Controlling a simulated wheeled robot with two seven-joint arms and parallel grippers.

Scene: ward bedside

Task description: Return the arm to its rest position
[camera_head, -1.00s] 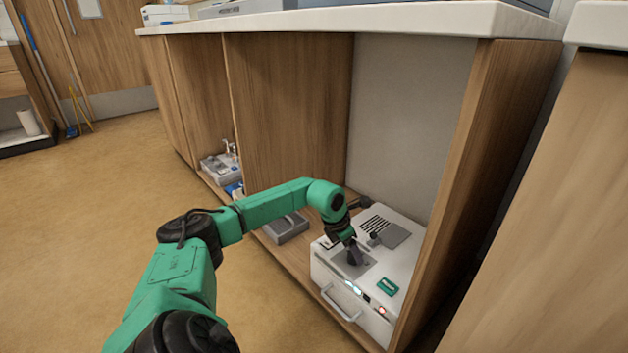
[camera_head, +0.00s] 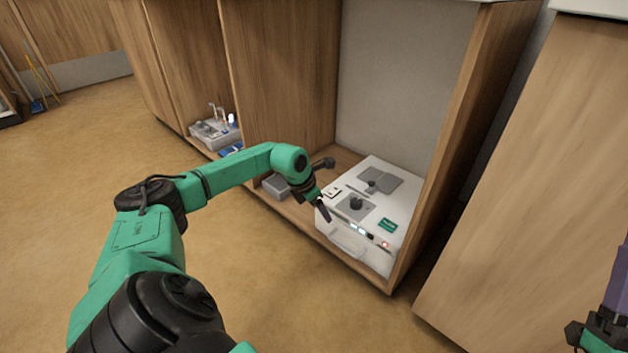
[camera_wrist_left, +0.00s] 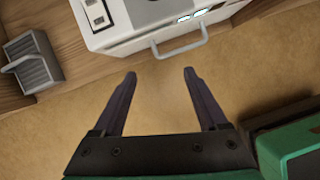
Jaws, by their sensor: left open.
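My left arm reaches in from the left in the head view, bent at the elbow. My left gripper (camera_head: 322,206) is at the front left edge of a white machine (camera_head: 398,207) in the open cabinet. In the left wrist view the left gripper (camera_wrist_left: 157,88) is open, with nothing between its two dark fingers. The floor shows between and beyond them, and the machine's front handle (camera_wrist_left: 180,46) lies ahead of the fingertips, apart from them. My right gripper (camera_head: 600,335) shows partly at the lower right corner of the head view; its jaws are unclear.
The wooden cabinet (camera_head: 280,80) stands around the machine, its right side panel close by. A small grey box (camera_head: 275,187) lies left of the machine; a grey tray with items (camera_head: 212,135) is in the bay further left. The floor (camera_head: 260,290) in front is clear.

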